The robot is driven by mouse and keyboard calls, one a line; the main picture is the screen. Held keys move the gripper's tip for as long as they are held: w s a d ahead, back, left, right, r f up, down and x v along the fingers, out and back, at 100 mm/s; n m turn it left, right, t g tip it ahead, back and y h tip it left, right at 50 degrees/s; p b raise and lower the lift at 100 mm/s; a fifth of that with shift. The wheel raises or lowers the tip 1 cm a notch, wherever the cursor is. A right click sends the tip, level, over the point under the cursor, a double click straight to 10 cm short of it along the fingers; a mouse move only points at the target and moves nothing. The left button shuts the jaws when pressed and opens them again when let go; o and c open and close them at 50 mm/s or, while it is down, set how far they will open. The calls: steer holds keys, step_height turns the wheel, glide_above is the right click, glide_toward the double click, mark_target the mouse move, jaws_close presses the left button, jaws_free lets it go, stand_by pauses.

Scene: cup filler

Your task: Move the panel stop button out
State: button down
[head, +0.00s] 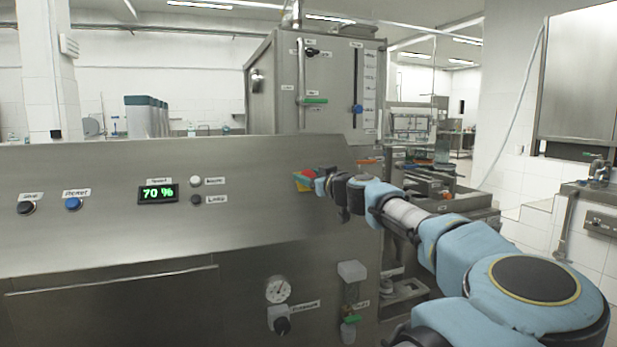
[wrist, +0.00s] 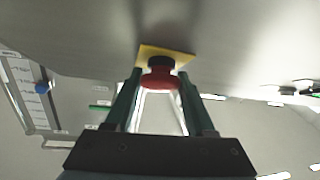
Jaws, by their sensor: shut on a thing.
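The panel stop button (wrist: 159,79) is a red mushroom head on a dark collar, set on a yellow square plate (wrist: 176,53) on the steel panel. In the wrist view the two green fingers of my gripper (wrist: 160,88) stand on either side of the red head and are shut on it.
The steel panel (head: 100,240) also carries a black knob (head: 26,208), a blue button (head: 73,204), a display reading 70 % (head: 158,193) and two small buttons. A gauge (head: 278,289) and a dark knob sit lower. A steel cabinet (head: 325,85) stands behind.

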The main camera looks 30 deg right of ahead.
steer(key=shift+s+b, duration=0.2)
steer(key=shift+b, duration=0.7)
steer(key=shift+s+r+b, duration=0.1)
steer(key=shift+r+b, duration=0.05)
steer(key=shift+b, duration=0.2)
steer(key=shift+r, duration=0.3)
steer(key=shift+c, duration=1.2)
jaws_free()
steer(key=shift+s, duration=0.1)
steer(key=shift+s+f, duration=0.1)
steer(key=shift+s, duration=0.45)
steer(key=s+b, duration=0.3)
steer(key=s, duration=0.6)
steer(key=shift+s+d+b, duration=0.2)
steer(key=shift+s+b, duration=0.1)
steer(key=shift+s, duration=0.05)
